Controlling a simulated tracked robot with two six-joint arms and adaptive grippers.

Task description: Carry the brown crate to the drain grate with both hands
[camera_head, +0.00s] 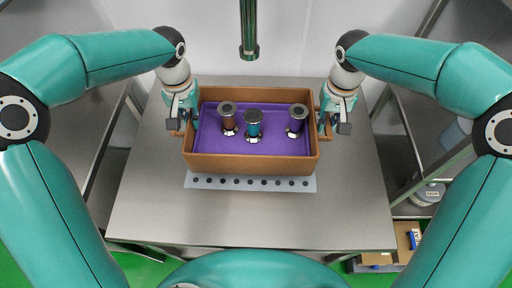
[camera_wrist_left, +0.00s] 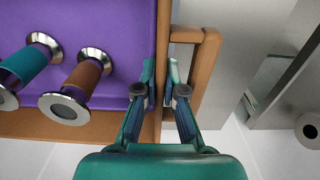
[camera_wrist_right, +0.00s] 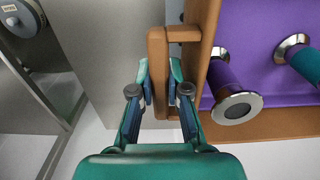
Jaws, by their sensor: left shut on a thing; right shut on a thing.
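The brown crate (camera_head: 250,164) is in the middle of the steel table, level, with a purple floor and a handle on each short side. The light drain grate (camera_head: 306,184) with a row of dark holes shows along the crate's front; the rest is hidden. I cannot tell whether the crate rests or hangs slightly above. My left gripper (camera_head: 183,117) is shut on the crate's left wall, one finger inside the handle gap in the left wrist view (camera_wrist_left: 160,82). My right gripper (camera_head: 331,118) is shut on the right handle bar, clear in the right wrist view (camera_wrist_right: 160,82).
Three metal-ended cylinders stand in the crate: brown (camera_head: 228,118), teal (camera_head: 253,125) and purple (camera_head: 296,120). A dark green vertical pipe (camera_head: 248,30) hangs behind the crate. The table (camera_head: 155,210) is clear in front and at both sides. Shelving stands to the right.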

